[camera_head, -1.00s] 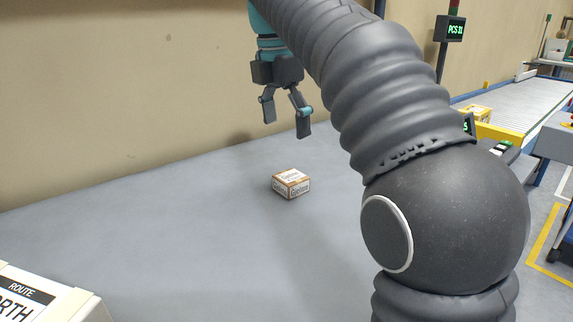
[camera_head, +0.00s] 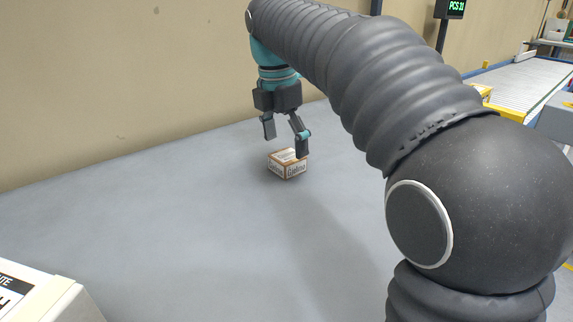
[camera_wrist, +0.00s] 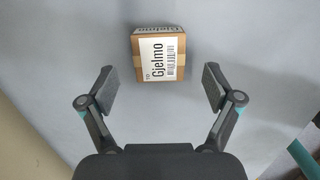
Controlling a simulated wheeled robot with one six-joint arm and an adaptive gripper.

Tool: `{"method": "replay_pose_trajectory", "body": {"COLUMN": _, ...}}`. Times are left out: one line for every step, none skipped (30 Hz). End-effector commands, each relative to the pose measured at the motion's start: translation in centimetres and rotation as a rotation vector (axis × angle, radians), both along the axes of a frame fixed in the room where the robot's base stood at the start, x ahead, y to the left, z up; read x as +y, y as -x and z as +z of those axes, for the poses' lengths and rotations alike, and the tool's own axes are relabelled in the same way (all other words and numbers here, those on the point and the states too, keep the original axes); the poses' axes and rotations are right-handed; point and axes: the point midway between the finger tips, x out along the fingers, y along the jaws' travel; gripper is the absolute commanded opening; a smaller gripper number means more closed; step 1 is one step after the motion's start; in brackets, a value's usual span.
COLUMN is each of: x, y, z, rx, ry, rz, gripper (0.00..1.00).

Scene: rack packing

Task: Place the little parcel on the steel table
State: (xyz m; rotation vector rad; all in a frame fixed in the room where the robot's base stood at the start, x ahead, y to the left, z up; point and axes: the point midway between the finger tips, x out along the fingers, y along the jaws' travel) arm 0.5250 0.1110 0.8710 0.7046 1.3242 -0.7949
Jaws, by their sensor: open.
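The little parcel (camera_head: 287,166) is a small brown box with white labels. It rests on the grey steel table (camera_head: 190,215), near the wall side. In the wrist view the parcel (camera_wrist: 158,58) shows the name "Gjelmo" and lies ahead of and between the two fingers. My gripper (camera_head: 286,146) is open and points down just above the parcel, with its right fingertip overlapping the box's top edge in the head view. In the wrist view my gripper (camera_wrist: 160,90) has a clear gap on each side of the box. I cannot tell whether a finger touches it.
A white box with a route label (camera_head: 50,298) stands at the lower left. A beige wall (camera_head: 130,90) runs behind the table. A conveyor (camera_head: 515,85) and a lit sign (camera_head: 452,9) are at the upper right. The table's middle and left are clear.

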Motion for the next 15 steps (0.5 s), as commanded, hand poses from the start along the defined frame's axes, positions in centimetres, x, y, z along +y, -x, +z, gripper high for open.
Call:
{"method": "replay_pose_trajectory", "body": {"x": -0.2, "y": -0.1, "z": -1.0, "rx": 0.002, "ry": 0.0, "rz": -0.001, "gripper": 0.9}}
{"method": "replay_pose_trajectory", "body": {"x": -0.2, "y": -0.2, "z": -1.4, "rx": 0.002, "ry": 0.0, "rz": -0.001, "gripper": 0.9}}
{"method": "replay_pose_trajectory", "body": {"x": -0.3, "y": -0.2, "z": -2.0, "rx": 0.003, "ry": 0.001, "rz": -0.001, "gripper": 0.9}}
{"method": "replay_pose_trajectory", "body": {"x": -0.3, "y": -0.3, "z": -2.4, "rx": 0.002, "ry": 0.0, "rz": -0.001, "gripper": 0.9}}
{"method": "replay_pose_trajectory", "body": {"x": -0.4, "y": -0.3, "z": -2.7, "rx": 0.002, "ry": 0.0, "rz": -0.001, "gripper": 0.9}}
{"method": "replay_pose_trajectory", "body": {"x": -0.4, "y": -0.3, "z": -3.2, "rx": 0.003, "ry": 0.001, "rz": -0.001, "gripper": 0.9}}
{"method": "replay_pose_trajectory", "body": {"x": -0.4, "y": -0.4, "z": -3.4, "rx": 0.002, "ry": 0.0, "rz": -0.001, "gripper": 0.9}}
{"method": "replay_pose_trajectory", "body": {"x": -0.5, "y": -0.4, "z": -3.6, "rx": 0.001, "ry": 0.0, "rz": -0.001, "gripper": 0.9}}
{"method": "replay_pose_trajectory", "body": {"x": -0.5, "y": -0.4, "z": -3.8, "rx": 0.0, "ry": 0.0, "rz": -0.001, "gripper": 0.9}}
{"method": "replay_pose_trajectory", "body": {"x": -0.5, "y": -0.4, "z": -3.9, "rx": 0.001, "ry": 0.0, "rz": -0.001, "gripper": 0.9}}
{"method": "replay_pose_trajectory", "body": {"x": -0.5, "y": -0.4, "z": -4.0, "rx": 0.001, "ry": 0.0, "rz": -0.001, "gripper": 0.9}}
{"method": "replay_pose_trajectory", "body": {"x": -0.5, "y": -0.4, "z": -4.0, "rx": 0.001, "ry": 0.0, "rz": -0.001, "gripper": 0.9}}
{"method": "replay_pose_trajectory", "body": {"x": -0.5, "y": -0.4, "z": -4.0, "rx": 0.0, "ry": 0.0, "rz": -0.001, "gripper": 0.9}}
{"method": "replay_pose_trajectory", "body": {"x": -0.5, "y": -0.4, "z": -4.0, "rx": 0.0, "ry": 0.0, "rz": -0.001, "gripper": 0.9}}
{"method": "replay_pose_trajectory", "body": {"x": -0.5, "y": -0.4, "z": -4.0, "rx": 0.0, "ry": 0.0, "rz": -0.001, "gripper": 0.9}}
